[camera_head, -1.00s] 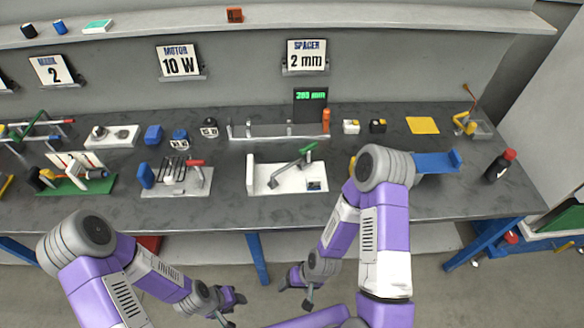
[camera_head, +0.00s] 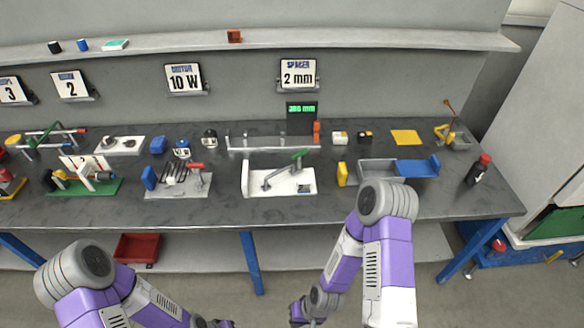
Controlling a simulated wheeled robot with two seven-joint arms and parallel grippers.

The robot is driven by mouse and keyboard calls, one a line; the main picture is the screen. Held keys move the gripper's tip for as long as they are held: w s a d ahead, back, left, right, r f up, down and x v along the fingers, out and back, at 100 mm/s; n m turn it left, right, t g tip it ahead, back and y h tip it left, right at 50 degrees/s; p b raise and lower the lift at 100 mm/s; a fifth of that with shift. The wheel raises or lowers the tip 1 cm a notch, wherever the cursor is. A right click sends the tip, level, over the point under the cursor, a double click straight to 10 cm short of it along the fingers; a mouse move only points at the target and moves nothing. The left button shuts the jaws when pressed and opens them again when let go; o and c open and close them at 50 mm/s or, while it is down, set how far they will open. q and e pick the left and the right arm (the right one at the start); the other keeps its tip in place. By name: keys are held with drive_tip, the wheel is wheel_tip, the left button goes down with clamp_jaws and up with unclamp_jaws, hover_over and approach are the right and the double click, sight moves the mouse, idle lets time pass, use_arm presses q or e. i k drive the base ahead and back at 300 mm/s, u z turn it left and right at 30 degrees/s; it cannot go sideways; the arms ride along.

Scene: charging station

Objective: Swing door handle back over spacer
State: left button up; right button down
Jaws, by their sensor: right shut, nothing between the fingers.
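A white fixture (camera_head: 277,188) stands on the workbench below the sign "SPACER 2 mm" (camera_head: 298,76). Its lever has a green handle (camera_head: 299,155), raised at an angle toward the upper right. A small dark square piece (camera_head: 304,188) lies at the right of the white base; I cannot tell whether it is the spacer. My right gripper (camera_head: 305,316) is shut and empty, low in front of the bench, well away from the handle. My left gripper (camera_head: 217,323) is cut off by the bottom edge, so its jaws cannot be made out.
A fixture with a red handle (camera_head: 178,185) stands to the left, and a measuring device (camera_head: 272,143) behind.

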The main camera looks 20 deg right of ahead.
sight(294, 170)
drive_tip(key=z, duration=1.15)
drive_tip(key=i, duration=0.8)
drive_tip(key=u, duration=1.75)
